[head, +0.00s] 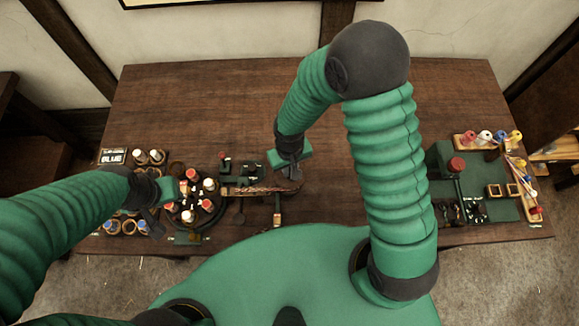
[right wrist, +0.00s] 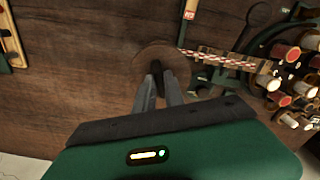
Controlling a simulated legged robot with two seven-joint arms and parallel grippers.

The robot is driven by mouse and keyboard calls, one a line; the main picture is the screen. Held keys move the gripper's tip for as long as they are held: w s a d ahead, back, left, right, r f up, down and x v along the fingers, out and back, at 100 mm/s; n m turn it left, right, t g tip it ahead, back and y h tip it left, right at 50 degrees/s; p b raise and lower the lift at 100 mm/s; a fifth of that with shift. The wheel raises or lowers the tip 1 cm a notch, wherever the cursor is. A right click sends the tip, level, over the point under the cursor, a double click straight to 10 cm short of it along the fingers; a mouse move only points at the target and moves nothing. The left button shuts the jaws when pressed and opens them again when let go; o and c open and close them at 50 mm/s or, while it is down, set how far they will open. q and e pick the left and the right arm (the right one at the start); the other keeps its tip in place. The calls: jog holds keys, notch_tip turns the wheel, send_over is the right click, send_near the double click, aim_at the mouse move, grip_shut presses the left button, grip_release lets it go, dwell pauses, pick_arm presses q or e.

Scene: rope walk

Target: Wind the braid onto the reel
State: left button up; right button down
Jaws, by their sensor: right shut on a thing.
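The reel (right wrist: 143,60) is a round brown disc, seen at my right fingertips in the right wrist view. In the head view it is mostly hidden behind my right gripper (head: 291,178). That gripper (right wrist: 158,72) is shut on the reel near its middle. The red-and-white braid (right wrist: 218,58) runs from beside the reel to the bobbin carousel; it also shows in the head view (head: 258,190). The round carousel (head: 190,204) carries several red- and white-topped bobbins. My left gripper (head: 160,208) is beside the carousel's left edge; its jaw opening is unclear.
A small sign reading BLUE (head: 112,157) stands at the left, near more bobbins (head: 149,157). At the right are a green station with a red knob (head: 457,164) and a rack of coloured spools (head: 485,137). The table's back middle (head: 220,100) is clear.

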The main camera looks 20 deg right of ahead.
jog(key=n+p, duration=0.1)
jog(key=n, duration=0.4)
jog(key=shift+w+r+n, duration=0.1)
jog(key=shift+w+n, duration=0.05)
jog(key=shift+n, duration=0.15)
jog(key=n+p, duration=0.1)
jog(key=n, duration=0.3)
jog(key=shift+p, duration=0.3)
jog(key=n+p, duration=0.1)
jog(key=n, duration=0.4)
jog(key=shift+n+p, duration=1)
jog(key=shift+n, duration=1.3)
jog(key=c, duration=1.4)
grip_release()
jog(key=shift+c, duration=0.2)
jog(key=shift+a, duration=0.1)
